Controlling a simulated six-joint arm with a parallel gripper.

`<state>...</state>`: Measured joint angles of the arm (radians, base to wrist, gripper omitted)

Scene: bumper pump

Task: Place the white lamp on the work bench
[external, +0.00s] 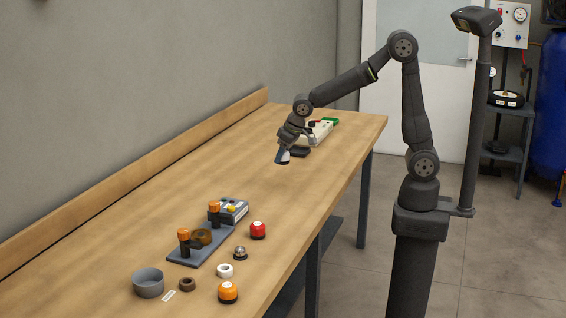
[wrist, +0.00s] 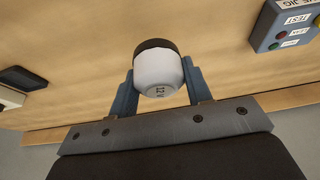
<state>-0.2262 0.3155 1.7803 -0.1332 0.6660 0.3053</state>
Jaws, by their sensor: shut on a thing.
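The lamp appears to be held above the wooden top; the exact gap cannot be told.
A fixture with orange-topped clamps (external: 200,245) and a test box (external: 234,210) stand nearer the camera. Around them are a red lamp (external: 258,230), an orange lamp (external: 228,292), a grey bowl (external: 148,283) and small rings. A pale instrument (external: 318,132) stands behind my gripper. Bare wood lies between.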

